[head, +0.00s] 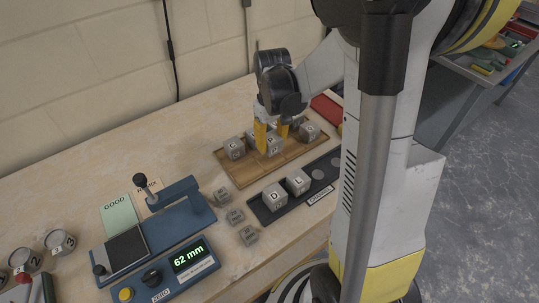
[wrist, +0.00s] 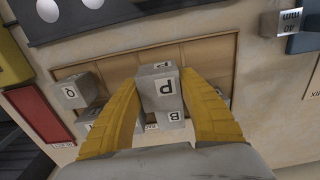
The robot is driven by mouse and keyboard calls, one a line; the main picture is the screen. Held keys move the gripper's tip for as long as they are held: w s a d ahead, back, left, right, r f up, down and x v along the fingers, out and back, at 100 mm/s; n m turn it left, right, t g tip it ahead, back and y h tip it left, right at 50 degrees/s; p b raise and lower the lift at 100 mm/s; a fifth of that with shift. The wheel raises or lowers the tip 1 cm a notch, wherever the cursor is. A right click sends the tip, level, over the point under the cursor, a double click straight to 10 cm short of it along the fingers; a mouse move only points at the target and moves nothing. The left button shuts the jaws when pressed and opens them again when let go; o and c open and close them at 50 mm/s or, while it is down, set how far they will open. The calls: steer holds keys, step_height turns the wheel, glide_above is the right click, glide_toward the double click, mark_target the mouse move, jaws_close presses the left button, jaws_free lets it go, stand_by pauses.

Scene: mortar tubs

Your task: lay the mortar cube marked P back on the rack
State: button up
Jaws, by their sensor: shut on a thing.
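The cube marked P (wrist: 158,90) is a grey mortar block with a white label. In the wrist view it sits between the two yellow fingers of my gripper (wrist: 160,100), which is shut on it. The wooden rack (wrist: 200,52) lies behind it in that view. In the head view my gripper (head: 271,138) is over the rack (head: 289,156), fingers pointing down, and partly hides the cubes there. A cube marked B (wrist: 174,117) shows close beside P in the wrist view. I cannot tell whether P touches the rack.
A cube marked Q (wrist: 73,91) is on the rack's left in the wrist view. A dark tray (head: 322,175) with cubes D (head: 274,197) and L (head: 298,181) lies in front of the rack. Several small cubes (head: 235,216) stand near the blue gauge reading 62 mm (head: 188,256).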

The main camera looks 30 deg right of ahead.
mark_target(270, 152)
steer(key=shift+w+a+f, duration=0.15)
steer(key=shift+a+f, duration=0.05)
step_height(270, 152, down, 4)
steer(key=shift+b, duration=1.1)
steer(key=shift+r, duration=0.15)
steer(key=o, duration=1)
steer(key=shift+f, duration=0.25)
steer(key=shift+c, duration=0.2)
steer(key=o, duration=0.4)
steer(key=shift+r, duration=0.1)
